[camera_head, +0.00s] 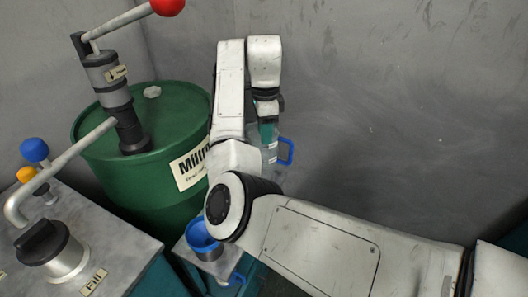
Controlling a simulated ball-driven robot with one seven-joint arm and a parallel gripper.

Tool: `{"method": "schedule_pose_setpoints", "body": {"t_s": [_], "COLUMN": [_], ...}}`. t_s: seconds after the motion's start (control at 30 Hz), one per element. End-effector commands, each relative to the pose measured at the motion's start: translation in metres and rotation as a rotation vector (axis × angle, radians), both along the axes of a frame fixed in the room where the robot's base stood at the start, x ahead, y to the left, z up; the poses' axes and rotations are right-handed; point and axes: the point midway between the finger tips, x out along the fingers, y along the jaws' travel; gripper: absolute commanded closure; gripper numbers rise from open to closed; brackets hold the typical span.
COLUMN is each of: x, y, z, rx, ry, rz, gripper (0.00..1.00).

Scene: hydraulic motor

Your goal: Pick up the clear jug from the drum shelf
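A clear jug (270,153) with a blue handle (287,151) shows right of the green drum, directly below my gripper. Much of the jug is hidden by my arm and gripper. My gripper (267,128) points down at its top, with a teal part between them. I cannot tell whether the fingers are closed on the jug or only around or beside it. A small grey shelf (183,252) sits low in front of the drum.
The green drum (160,212) carries a hand pump (110,85) with a red-knobbed lever (167,6). A grey tank top (95,255) with a black-capped filler (45,245) is at lower left. Grey walls (400,110) stand behind; the right side is bare.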

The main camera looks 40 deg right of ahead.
Motion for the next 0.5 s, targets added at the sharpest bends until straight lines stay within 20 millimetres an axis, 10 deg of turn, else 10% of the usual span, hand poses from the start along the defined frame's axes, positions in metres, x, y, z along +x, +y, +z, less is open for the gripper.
{"method": "schedule_pose_setpoints", "body": {"t_s": [0.5], "x": [-0.005], "y": [-0.006], "z": [-0.059], "rx": [0.0], "ry": [0.001], "rz": [0.001], "gripper": [0.66]}}
